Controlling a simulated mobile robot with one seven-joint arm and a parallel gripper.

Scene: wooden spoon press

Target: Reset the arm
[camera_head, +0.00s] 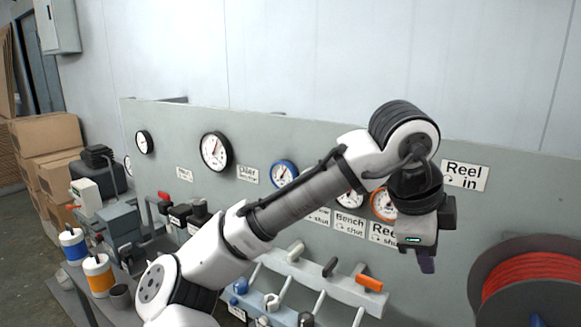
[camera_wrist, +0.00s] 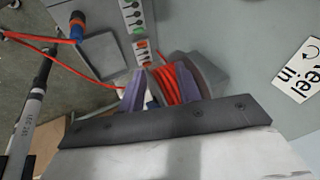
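My arm reaches up and to the right across the panel in the head view, its wrist bent downward. My gripper (camera_head: 427,263) points down in front of the grey panel (camera_head: 460,225), left of the hose reel. In the wrist view, its two purple fingers (camera_wrist: 166,86) stand apart, with the red hose coil (camera_wrist: 178,82) showing behind the gap. I see nothing held between them. The hose reel (camera_head: 490,273) also shows in the head view at the lower right, apart from the gripper.
Gauges, including a black-rimmed one (camera_head: 215,151), and a "Reel in" label (camera_head: 465,175) are on the panel. A rack with several levers, one an orange handle (camera_head: 369,283), is below my arm. Cardboard boxes (camera_head: 45,135) stand at left. Space above the panel is clear.

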